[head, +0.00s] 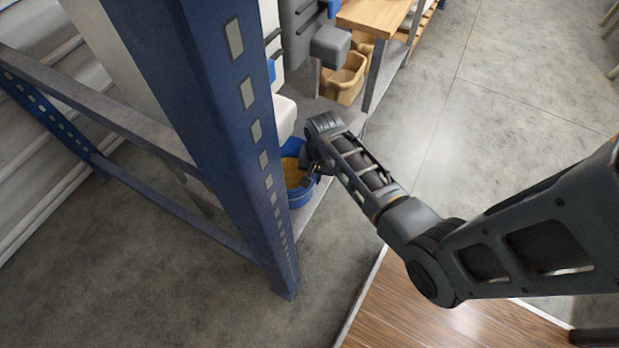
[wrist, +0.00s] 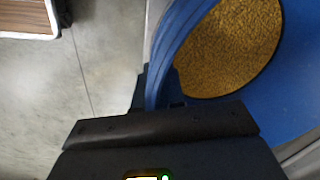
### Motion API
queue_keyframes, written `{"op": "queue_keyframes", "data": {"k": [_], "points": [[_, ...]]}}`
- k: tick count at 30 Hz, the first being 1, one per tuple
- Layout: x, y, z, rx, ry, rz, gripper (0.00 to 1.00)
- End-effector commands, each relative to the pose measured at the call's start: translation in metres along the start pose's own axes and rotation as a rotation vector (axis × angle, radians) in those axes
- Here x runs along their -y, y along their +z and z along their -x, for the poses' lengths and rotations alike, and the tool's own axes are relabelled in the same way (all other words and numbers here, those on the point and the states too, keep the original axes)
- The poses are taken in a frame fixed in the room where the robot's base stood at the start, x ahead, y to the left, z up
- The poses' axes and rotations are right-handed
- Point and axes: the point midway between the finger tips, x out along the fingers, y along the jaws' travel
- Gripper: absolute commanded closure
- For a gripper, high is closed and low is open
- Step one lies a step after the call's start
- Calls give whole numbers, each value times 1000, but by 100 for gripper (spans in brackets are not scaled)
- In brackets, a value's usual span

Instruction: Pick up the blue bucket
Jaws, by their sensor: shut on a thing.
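The blue bucket (head: 301,197) stands upright beside the blue rack post in the head view and holds golden-brown grain. My gripper (head: 309,168) is at the bucket's right rim, shut on it; the fingers are small and dark in this view. In the wrist view the bucket (wrist: 298,82) fills the upper right, with its grain showing inside. Its curved rim and wall run down to my gripper (wrist: 158,104), where the wall passes between the dark fingers. The gripper body covers the lower part of that view. The rack post hides part of the bucket's left side.
A blue perforated rack post (head: 225,130) stands close left of the bucket. A white machine part (head: 284,117) is just above it in the picture. A tan crate (head: 345,80) sits farther back under a wooden-topped table (head: 372,16). Bare concrete floor (head: 480,110) lies open to the right.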

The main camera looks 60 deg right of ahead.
Motion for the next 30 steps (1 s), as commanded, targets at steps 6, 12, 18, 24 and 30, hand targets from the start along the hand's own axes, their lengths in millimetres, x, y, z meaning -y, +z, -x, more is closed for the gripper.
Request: {"op": "queue_keyframes", "data": {"k": [6, 12, 18, 24, 30], "points": [[-33, -5, 28, -2, -3, -2, 100], [-66, -11, 51, -3, -3, -2, 100], [-86, -14, 65, -2, -2, 1, 100], [-95, -15, 71, -3, -3, 2, 100], [-96, -15, 71, -2, -3, 2, 100]]}}
